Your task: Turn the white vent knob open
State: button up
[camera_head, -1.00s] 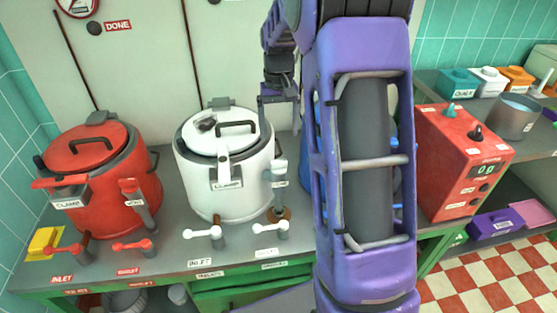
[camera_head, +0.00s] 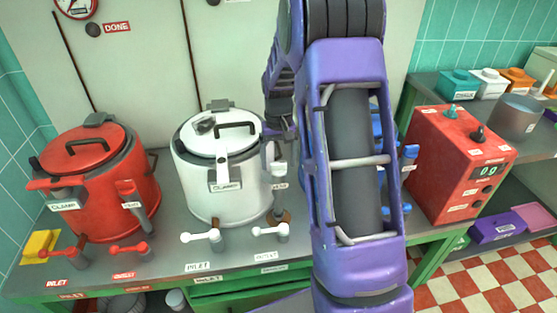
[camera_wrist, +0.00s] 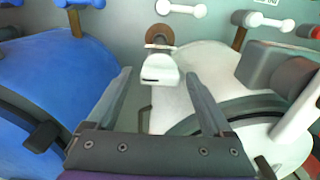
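The white kettle (camera_head: 215,185) stands in the middle of the bench with its lid clamped under a white handle. Its white vent knob (camera_head: 278,169) sits on top of an upright pipe at the kettle's right side, above a vent label. In the wrist view the white vent knob (camera_wrist: 160,69) lies between the fingertips of my gripper (camera_wrist: 159,75). The fingers are apart, with a visible gap on each side of the knob. In the head view my arm partly hides the gripper, which is close above and behind the knob.
A red kettle (camera_head: 92,185) stands to the left. A blue kettle (camera_wrist: 50,95) is close beside the gripper, mostly hidden by my arm in the head view. White inlet (camera_head: 201,237) and outlet (camera_head: 270,232) valves stand in front. A red control box (camera_head: 455,165) is at the right.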

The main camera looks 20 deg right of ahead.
jog(key=c, duration=1.2)
jog(key=shift+n, duration=0.3)
jog(key=n+p, duration=0.1)
jog(key=n, duration=0.2)
jog(key=shift+r+n+p, duration=0.1)
jog(key=shift+n+p, duration=0.2)
jog(key=shift+p, duration=0.05)
jog(key=n+p, duration=0.2)
jog(key=n, duration=0.3)
jog(key=n+p, duration=0.2)
jog(key=n, duration=0.3)
jog(key=shift+n+p, duration=0.9)
jog(key=shift+n, duration=1)
jog(key=shift+w, duration=0.1)
